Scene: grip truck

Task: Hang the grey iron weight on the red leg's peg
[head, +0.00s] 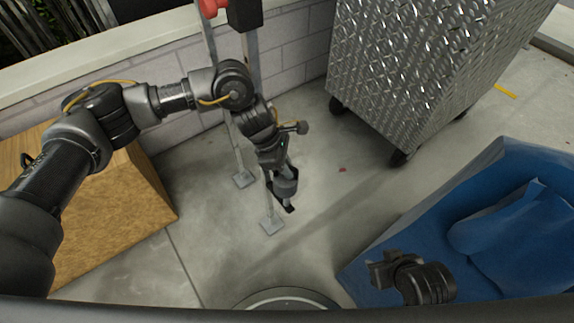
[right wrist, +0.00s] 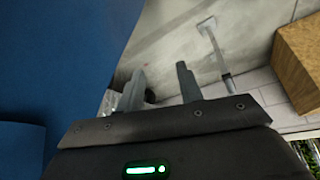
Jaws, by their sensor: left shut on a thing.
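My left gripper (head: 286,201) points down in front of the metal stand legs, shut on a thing. A small grey piece (head: 286,183) shows at its jaws; it looks like the iron weight, but its shape is partly hidden by the gripper. A red fitting (head: 212,7) sits on the left leg at the top edge of the head view, and a black block (head: 245,13) on the leg beside it. I cannot make out a peg. My right gripper (head: 381,270) is low on the right, empty; in the right wrist view its fingers (right wrist: 162,88) stand apart.
A wooden box (head: 150,190) stands left, under my left arm. The legs' flat feet (head: 243,179) (head: 271,225) rest on concrete. A wheeled diamond-plate cart (head: 420,70) stands back right. The middle floor is clear.

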